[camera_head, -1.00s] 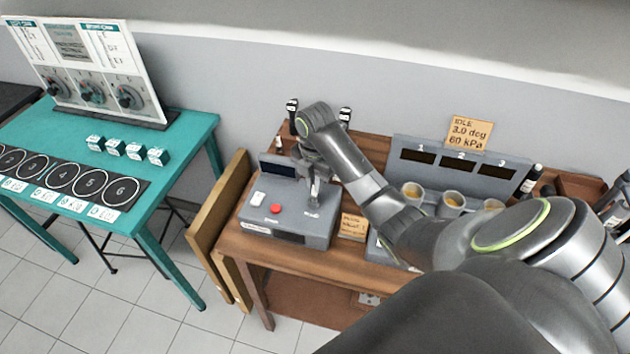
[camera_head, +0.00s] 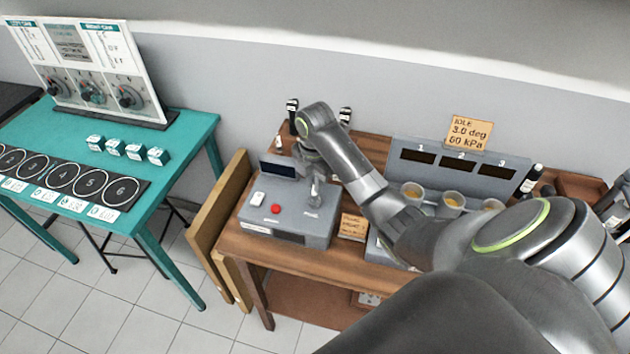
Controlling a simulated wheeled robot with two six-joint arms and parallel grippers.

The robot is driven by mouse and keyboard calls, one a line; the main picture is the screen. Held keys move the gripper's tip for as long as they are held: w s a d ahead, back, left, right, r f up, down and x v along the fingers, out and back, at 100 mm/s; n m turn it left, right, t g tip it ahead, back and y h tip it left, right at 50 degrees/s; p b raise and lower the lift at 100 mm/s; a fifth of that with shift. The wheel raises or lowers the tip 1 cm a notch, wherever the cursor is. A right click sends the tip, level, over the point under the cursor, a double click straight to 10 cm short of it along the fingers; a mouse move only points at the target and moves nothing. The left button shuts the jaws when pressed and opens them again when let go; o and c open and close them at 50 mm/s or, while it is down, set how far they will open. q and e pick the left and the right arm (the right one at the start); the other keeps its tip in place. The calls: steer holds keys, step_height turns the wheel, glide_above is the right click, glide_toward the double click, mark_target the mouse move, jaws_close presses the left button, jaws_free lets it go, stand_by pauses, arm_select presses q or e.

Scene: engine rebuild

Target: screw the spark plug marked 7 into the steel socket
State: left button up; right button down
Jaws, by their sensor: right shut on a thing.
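My right arm comes in from the right, and my right gripper (camera_head: 316,190) points down over the right part of a grey device (camera_head: 288,238) on the wooden bench. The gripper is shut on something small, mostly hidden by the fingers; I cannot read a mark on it. A steel socket cannot be made out beneath the gripper. Small dark and white items (camera_head: 292,106) stand behind the arm at the back of the bench; I cannot tell whether they are spark plugs.
The grey device has a red button (camera_head: 275,209) and a white switch (camera_head: 258,198). Right of it are a wooden label (camera_head: 352,227) and a grey unit (camera_head: 405,160) with several cups. A teal table (camera_head: 75,170) with several blocks stands left. A wooden board (camera_head: 220,225) leans between.

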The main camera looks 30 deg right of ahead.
steer(key=m, duration=1.3)
steer(key=shift+s+m, duration=0.1)
steer(key=shift+m, duration=0.2)
steer(key=m, duration=0.4)
steer(key=c, duration=1.4)
jaws_free()
steer(key=shift+o, duration=0.2)
